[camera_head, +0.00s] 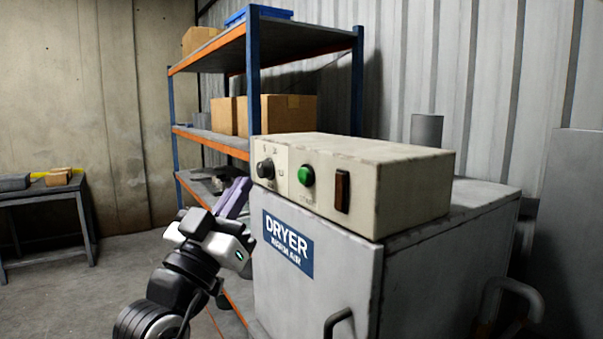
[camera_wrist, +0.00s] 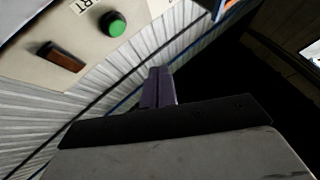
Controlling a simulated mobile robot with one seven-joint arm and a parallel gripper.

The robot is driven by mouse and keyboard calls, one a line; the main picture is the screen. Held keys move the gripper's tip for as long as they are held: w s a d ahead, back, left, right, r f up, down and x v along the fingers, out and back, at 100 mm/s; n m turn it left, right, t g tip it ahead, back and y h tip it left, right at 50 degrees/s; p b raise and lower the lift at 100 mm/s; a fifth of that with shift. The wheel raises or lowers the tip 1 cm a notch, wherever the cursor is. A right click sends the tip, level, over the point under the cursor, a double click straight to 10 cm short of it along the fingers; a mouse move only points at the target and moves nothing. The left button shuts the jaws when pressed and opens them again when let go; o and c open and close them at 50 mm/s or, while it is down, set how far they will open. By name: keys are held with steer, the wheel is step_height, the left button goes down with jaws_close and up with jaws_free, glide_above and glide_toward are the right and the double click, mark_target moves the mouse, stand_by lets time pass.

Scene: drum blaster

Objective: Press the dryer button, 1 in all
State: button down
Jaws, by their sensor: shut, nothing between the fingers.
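The dryer (camera_head: 310,295) is a grey cabinet with a blue DRYER label (camera_head: 288,244). A cream control box (camera_head: 385,185) sits on top of it. The green round button (camera_head: 306,175) is on the box's front face, between a black knob (camera_head: 265,168) and a dark amber rocker switch (camera_head: 342,190). The green button also shows in the wrist view (camera_wrist: 114,24), upper left of my fingers. My gripper (camera_head: 240,188) is shut and empty, left of the control box and a little lower than the button. Its fingertips (camera_wrist: 158,72) appear apart from the button.
A blue and orange shelf rack (camera_head: 257,70) with cardboard boxes (camera_head: 285,114) stands behind the dryer. A dark handle (camera_head: 338,322) sticks out from the dryer front. A small table (camera_head: 45,193) is far left. The floor between is clear.

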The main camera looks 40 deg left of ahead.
mark_target(304, 176)
steer(key=w+d+p, duration=0.2)
steer(key=w, duration=0.4)
steer(key=shift+w+d, duration=0.35)
steer(key=shift+d, duration=0.05)
steer(key=shift+w, duration=0.1)
stand_by(1.6)
steer(key=shift+w+d, duration=0.15)
steer(key=shift+w, duration=0.15)
